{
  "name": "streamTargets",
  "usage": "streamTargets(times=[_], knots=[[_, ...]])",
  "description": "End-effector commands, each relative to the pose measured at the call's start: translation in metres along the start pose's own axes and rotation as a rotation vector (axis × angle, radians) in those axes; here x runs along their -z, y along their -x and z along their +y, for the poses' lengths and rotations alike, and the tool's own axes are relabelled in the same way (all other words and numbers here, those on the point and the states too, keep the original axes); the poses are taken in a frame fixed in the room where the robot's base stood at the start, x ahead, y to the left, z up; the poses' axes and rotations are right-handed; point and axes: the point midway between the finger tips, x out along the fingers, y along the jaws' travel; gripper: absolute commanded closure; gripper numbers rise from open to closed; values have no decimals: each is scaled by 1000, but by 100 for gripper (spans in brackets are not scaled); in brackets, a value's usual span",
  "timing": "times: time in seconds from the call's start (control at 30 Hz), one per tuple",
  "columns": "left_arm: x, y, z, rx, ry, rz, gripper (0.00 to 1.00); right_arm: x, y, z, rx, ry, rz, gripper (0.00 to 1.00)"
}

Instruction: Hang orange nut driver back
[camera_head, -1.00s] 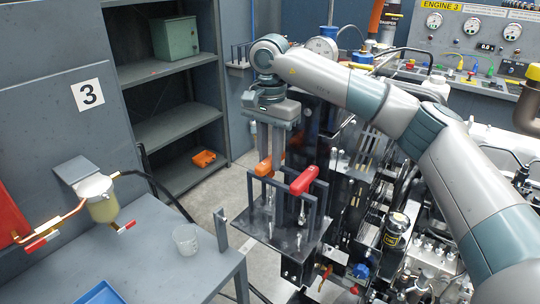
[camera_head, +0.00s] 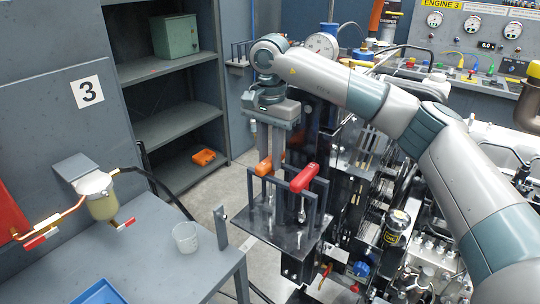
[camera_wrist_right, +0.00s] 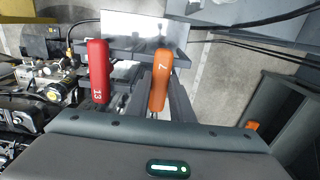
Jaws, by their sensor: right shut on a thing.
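The orange nut driver (camera_head: 263,168), marked 7, is held by my right gripper (camera_head: 269,158) at the left slot of a dark tool rack (camera_head: 290,238). In the right wrist view the orange handle (camera_wrist_right: 160,82) lies between the two fingers. Its handle is at the top of the rack's uprights; I cannot tell whether it rests on them. A red nut driver (camera_head: 304,178), marked 13, hangs in the slot to the right and also shows in the wrist view (camera_wrist_right: 97,72). My left gripper is out of view.
The engine (camera_head: 430,245) with its pipes and fittings is close on the right. A grey table (camera_head: 150,235) with a clear cup (camera_head: 186,237) stands at the left front. Shelves (camera_head: 180,125) stand behind. Open floor lies between the table and rack.

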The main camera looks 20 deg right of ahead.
Motion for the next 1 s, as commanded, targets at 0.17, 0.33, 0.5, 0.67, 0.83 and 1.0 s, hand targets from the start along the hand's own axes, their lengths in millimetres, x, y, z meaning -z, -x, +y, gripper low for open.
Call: streamTargets(times=[0.17,0.33,0.5,0.67,0.83,1.0], knots=[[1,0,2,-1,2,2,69,0,0,0,0,0,0,100],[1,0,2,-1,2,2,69,0,0,0,0,0,0,58],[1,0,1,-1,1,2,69,0,0,0,0,0,0,58],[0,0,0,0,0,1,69,0,0,0,0,0,0,44],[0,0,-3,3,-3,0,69,0,0,0,0,0,0,44],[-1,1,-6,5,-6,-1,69,0,0,0,0,0,0,44]])
